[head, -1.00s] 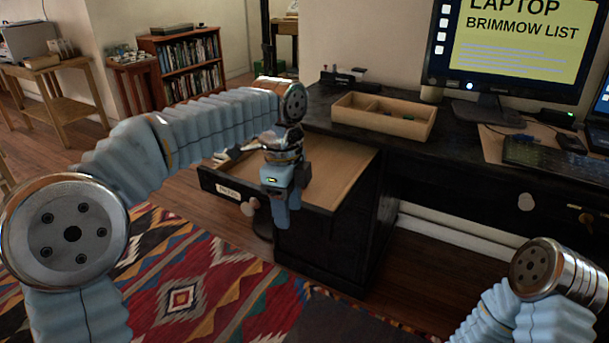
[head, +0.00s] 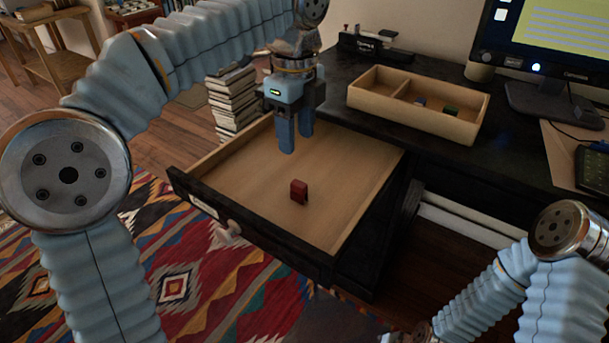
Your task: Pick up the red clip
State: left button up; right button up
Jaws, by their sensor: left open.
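The red clip (head: 299,191) lies on the floor of the open desk drawer (head: 343,160), toward its front. Nothing else shows in the drawer. My left gripper (head: 296,143) points down over the back part of the drawer, its blue fingers apart and empty. In the picture it is above the clip, apart from it. My right arm (head: 545,275) shows at the lower right; its gripper cannot be made out.
A wooden tray with compartments (head: 470,126) stands on the black desk (head: 345,91), holding a blue and a green item. A monitor (head: 555,62) stands at the right. A stack of books (head: 233,105) is behind the drawer. A patterned rug (head: 200,270) covers the floor.

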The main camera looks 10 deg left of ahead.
pick_arm(q)
jog(key=b, duration=0.2)
send_over(299, 183)
jog(key=f, duration=0.7)
jog(key=shift+w+a, duration=0.1)
jog(key=shift+a, duration=0.1)
jog(key=shift+d+f+b, duration=0.2)
jog(key=shift+f+b, duration=0.1)
jog(key=shift+f, duration=2.8)
grip_shut()
